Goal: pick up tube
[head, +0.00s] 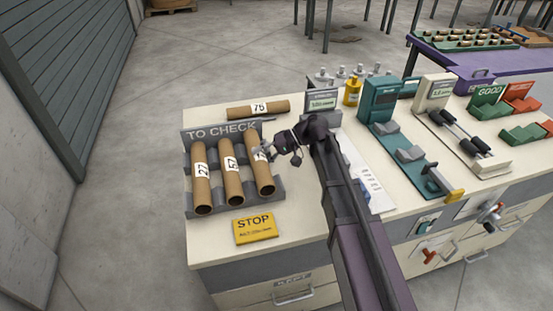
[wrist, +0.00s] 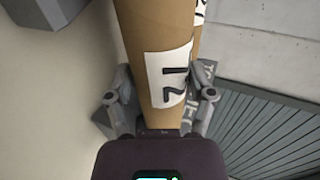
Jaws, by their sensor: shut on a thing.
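Three brown cardboard tubes lie side by side in the grey "TO CHECK" rack (head: 222,131): tube 27 (head: 202,185) at left, tube 57 (head: 232,180) in the middle, and the right tube (head: 265,176). My gripper (head: 269,151) is at the upper part of the right tube and partly covers its label. In the wrist view my gripper (wrist: 160,97) has a finger on each side of this tube (wrist: 155,25), shut on it beside its white number label. The tube still appears to lie in its rack slot. Another tube, 75 (head: 258,109), lies crosswise behind the rack.
A yellow STOP plate (head: 256,229) lies in front of the rack on the cream worktop (head: 295,215). Right of my arm stand a teal device (head: 380,99), a cream gauge device (head: 434,92) and green GOOD (head: 487,97) trays.

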